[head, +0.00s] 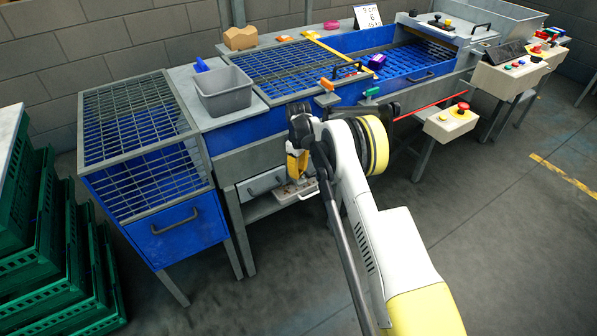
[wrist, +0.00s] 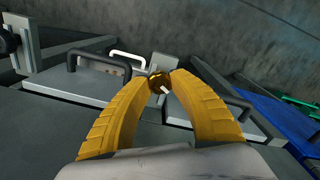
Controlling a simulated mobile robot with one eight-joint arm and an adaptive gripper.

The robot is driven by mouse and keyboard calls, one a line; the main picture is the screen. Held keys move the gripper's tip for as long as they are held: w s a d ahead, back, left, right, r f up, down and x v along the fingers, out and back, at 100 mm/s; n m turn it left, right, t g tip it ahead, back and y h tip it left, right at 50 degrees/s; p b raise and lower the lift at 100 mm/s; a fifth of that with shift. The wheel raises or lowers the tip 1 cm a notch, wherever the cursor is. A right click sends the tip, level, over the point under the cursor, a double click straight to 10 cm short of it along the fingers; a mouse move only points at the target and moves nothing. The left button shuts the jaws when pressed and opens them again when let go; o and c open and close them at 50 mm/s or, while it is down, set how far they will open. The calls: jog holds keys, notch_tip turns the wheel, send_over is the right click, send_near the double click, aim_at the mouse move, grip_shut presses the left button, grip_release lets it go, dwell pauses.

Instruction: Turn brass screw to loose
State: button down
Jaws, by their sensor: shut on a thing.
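The brass screw (wrist: 159,82) shows in the wrist view as a round brownish-gold head between the tips of my gripper (wrist: 160,78). The two yellow fingers are shut on it from left and right. A small pale mark shows on the screw's face. In the head view my gripper (head: 297,165) is at the front of the machine, beside the drawer area. My arm hides much of that spot, and the screw cannot be made out there.
A grey drawer front with a dark handle (head: 266,183) is left of my gripper. A white handle (head: 296,192) is just below it. A blue bin with a grid top (head: 180,235) stands left. Green crates (head: 75,265) are stacked far left.

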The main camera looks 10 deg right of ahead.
jog(key=shift+n, duration=1.6)
jog(key=c, duration=1.1)
grip_release()
notch_tip(320, 180, up, 12)
